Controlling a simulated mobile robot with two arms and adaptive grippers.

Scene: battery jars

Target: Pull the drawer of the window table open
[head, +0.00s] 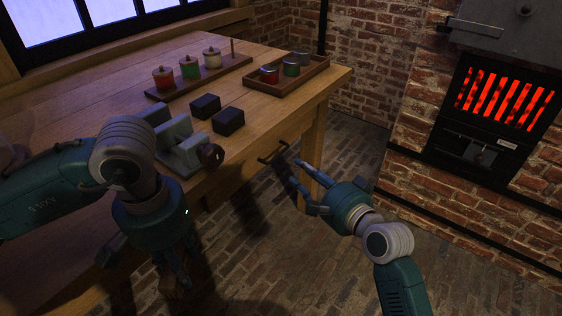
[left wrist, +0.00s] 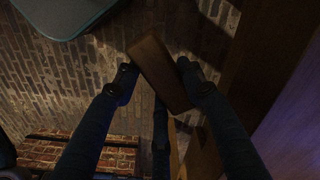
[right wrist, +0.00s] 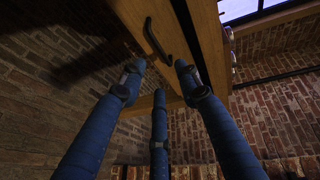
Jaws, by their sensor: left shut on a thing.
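The wooden window table (head: 110,82) stands at the left under the window. Its dark bar handle (head: 273,152) is on the front side near the right leg. The drawer front looks flush with the table; its seams are too dark to make out. The handle also shows in the right wrist view (right wrist: 157,40). My right gripper (head: 295,173) is open and empty just in front of the handle, fingers pointing at it, apart from it. My left gripper (left wrist: 155,78) is shut on a brown block (left wrist: 158,66), held low in front of the table.
A rack (head: 225,70) with red, green and cream jars and a tray (head: 262,86) with several jars stand on the table. Two dark blocks (head: 229,121) and a grey clamp-like device (head: 180,148) are nearer. A glowing furnace (head: 500,100) is at the right. Brick floor lies between.

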